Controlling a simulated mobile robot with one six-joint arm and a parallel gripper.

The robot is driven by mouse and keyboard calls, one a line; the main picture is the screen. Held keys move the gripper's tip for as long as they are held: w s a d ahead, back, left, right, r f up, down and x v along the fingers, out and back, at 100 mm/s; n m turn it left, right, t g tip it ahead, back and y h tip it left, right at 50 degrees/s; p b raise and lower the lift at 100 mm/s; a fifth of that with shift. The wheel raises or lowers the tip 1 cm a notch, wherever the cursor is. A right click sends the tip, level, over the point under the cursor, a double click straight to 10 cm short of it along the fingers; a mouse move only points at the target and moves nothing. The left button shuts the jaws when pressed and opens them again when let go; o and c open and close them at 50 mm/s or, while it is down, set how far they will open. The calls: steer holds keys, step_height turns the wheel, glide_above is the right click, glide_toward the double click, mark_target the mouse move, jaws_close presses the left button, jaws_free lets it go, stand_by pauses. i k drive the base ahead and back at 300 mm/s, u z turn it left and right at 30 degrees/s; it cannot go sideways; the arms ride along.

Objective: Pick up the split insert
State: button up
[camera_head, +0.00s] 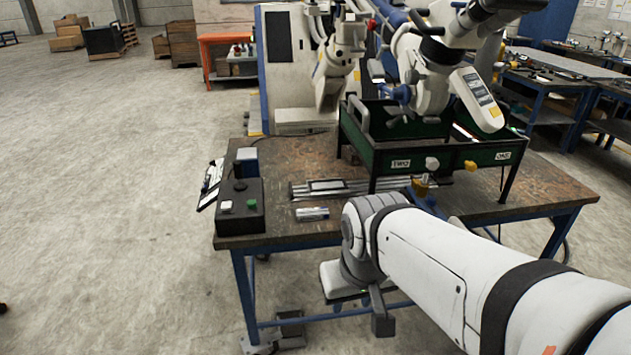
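A small silvery metal piece (312,214) lies on the front part of the workbench, left of my arm's bend. It may be the split insert, but it is too small here to make out a split. My white arm reaches in from the lower right and bends at the table's front edge. The end of my arm, with a dark grey part that may belong to my gripper (381,313), hangs in front of the table, below its top. Its fingers cannot be made out, and nothing is seen held. The arm hides part of the table's front edge.
On the workbench (285,160) stand a black control box (240,207) with buttons, a row of metal bars (345,187) and a green stand (440,155) labelled TWO and ONE. White machine arms rise behind it. Open concrete floor (110,200) lies left.

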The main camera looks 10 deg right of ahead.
mark_target(317, 213)
steer(key=z, duration=0.05)
steer(key=i, duration=1)
steer(key=z, duration=0.05)
